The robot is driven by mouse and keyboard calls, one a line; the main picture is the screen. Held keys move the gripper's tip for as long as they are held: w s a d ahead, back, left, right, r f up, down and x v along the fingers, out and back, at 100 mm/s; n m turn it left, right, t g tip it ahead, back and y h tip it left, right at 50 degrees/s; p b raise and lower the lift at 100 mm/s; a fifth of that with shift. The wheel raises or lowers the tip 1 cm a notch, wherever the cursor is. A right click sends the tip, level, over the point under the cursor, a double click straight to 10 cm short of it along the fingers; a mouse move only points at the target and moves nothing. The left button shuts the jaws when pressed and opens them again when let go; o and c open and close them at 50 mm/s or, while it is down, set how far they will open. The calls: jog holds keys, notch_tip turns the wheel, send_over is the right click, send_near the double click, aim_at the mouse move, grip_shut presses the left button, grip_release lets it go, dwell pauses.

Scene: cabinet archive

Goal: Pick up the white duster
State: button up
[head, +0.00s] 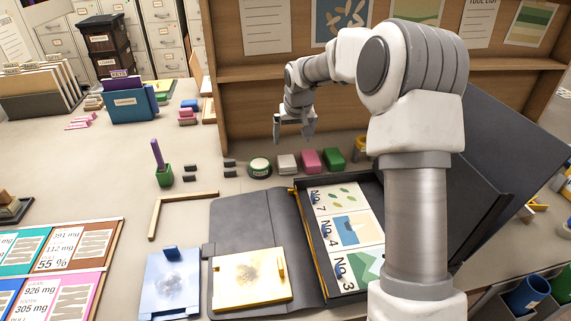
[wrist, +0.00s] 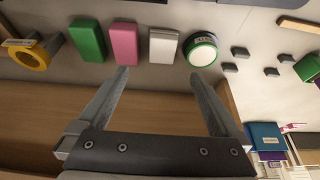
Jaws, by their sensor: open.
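The white duster (head: 287,163) is a small pale block on the table by the wooden back panel. It stands in a row between a round green-and-white tin (head: 260,167) on its left and a pink block (head: 311,160) on its right. In the wrist view the white duster (wrist: 163,46) lies beyond the fingertips, roughly between their lines. My gripper (head: 294,138) is open and empty, above and behind the row near the panel. It also shows in the wrist view (wrist: 159,78), with both fingers apart and nothing between them.
A green block (head: 334,159) and a yellow tape roll (wrist: 29,56) continue the row. Several small dark blocks (head: 230,162) lie left of the tin. An open black case (head: 322,245) with picture cards is in front. The wooden panel (head: 245,115) rises behind.

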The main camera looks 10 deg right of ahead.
send_over(287, 161)
jog(key=s, duration=0.3)
jog(key=f, duration=0.8)
jog(key=shift+w+d+f, duration=0.15)
jog(key=shift+w+d, duration=0.05)
jog(key=shift+d, duration=0.05)
jog(key=shift+a+x, duration=0.15)
jog(key=shift+x, duration=1.2)
jog(key=shift+a+x, duration=0.15)
jog(key=shift+x, duration=1.2)
jog(key=shift+w, duration=0.1)
jog(key=c, duration=1.3)
